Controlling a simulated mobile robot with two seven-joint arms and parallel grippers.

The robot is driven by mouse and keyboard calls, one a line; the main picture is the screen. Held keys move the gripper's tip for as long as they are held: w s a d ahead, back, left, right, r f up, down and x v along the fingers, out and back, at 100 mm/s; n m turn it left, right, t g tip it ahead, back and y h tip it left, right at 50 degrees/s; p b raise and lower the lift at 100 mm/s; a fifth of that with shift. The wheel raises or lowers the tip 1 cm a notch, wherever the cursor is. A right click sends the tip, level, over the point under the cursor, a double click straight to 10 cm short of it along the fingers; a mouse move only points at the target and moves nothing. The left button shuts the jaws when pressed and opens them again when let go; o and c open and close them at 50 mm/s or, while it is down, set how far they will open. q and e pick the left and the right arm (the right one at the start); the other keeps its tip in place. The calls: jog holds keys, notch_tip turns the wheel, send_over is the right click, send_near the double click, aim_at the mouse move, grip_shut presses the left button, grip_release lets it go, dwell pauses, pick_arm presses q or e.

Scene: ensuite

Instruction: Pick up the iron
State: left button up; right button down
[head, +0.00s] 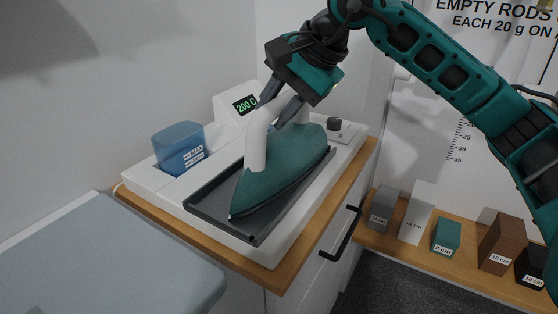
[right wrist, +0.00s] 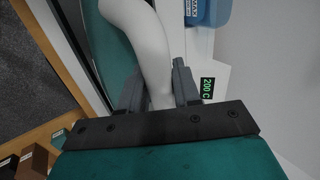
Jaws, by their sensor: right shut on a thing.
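The iron (head: 285,163) has a teal body and a white handle. It rests on the dark tray (head: 208,190) of a white station on a wooden-topped cabinet. My right gripper (head: 275,108) comes down from above at the far end of the handle and is shut on it. In the right wrist view the two fingers (right wrist: 158,88) stand on either side of the white handle (right wrist: 150,45). The iron's tip points toward the front left of the tray. The iron's underside is hidden. My left gripper is not in view.
A blue water tank (head: 178,148) and a display reading 200 C (head: 244,104) stand at the station's back left. A grey-blue padded surface (head: 110,255) lies at front left. Labelled blocks (head: 446,236) stand on a low wooden shelf at right.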

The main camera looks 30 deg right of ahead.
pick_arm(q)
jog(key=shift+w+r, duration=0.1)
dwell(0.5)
pick_arm(e)
jog(key=shift+r, duration=0.15)
jog(key=shift+r, duration=0.1)
